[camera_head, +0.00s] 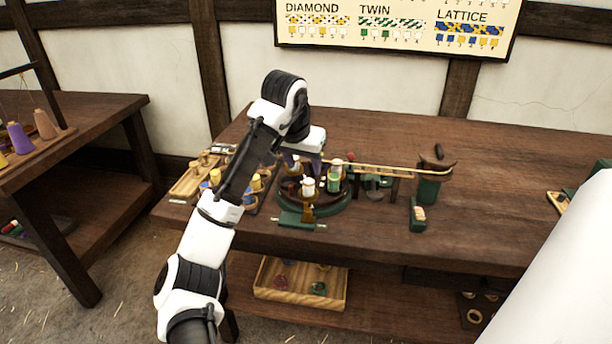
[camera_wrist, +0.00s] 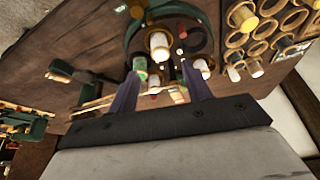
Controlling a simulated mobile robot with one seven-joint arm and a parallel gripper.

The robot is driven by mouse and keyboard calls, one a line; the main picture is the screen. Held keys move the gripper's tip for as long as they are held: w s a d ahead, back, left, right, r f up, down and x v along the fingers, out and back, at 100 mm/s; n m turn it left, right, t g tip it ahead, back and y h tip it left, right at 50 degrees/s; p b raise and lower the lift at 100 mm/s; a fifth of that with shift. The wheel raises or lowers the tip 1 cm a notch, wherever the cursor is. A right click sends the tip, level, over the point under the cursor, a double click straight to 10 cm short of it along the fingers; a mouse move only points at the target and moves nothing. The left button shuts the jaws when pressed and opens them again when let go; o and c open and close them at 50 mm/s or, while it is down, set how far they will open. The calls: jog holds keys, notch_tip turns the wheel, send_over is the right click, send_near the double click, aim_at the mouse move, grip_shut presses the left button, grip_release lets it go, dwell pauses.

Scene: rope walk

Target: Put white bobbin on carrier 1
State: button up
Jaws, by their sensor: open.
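The braiding machine has a round green base (camera_head: 345,200) on the bench, with dark round carriers on it. A white bobbin (camera_head: 308,187) stands near its front; a white bobbin also shows in the wrist view (camera_wrist: 159,46). A green-and-white bobbin (camera_head: 334,183) stands to its right. Another pale bobbin (camera_wrist: 202,67) shows by one finger. I cannot read which carrier is number 1. My gripper (camera_wrist: 162,82) is open above the machine, with nothing seen held between its fingers. The arm hides part of the machine's back left in the head view.
A holder with round sockets and several yellow and white bobbins (camera_wrist: 254,68) stands beside the machine. A wooden rail (camera_head: 395,168) runs right to a green post (camera_head: 429,188). The bench's right middle is clear.

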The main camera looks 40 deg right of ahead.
jog(key=v, duration=0.5)
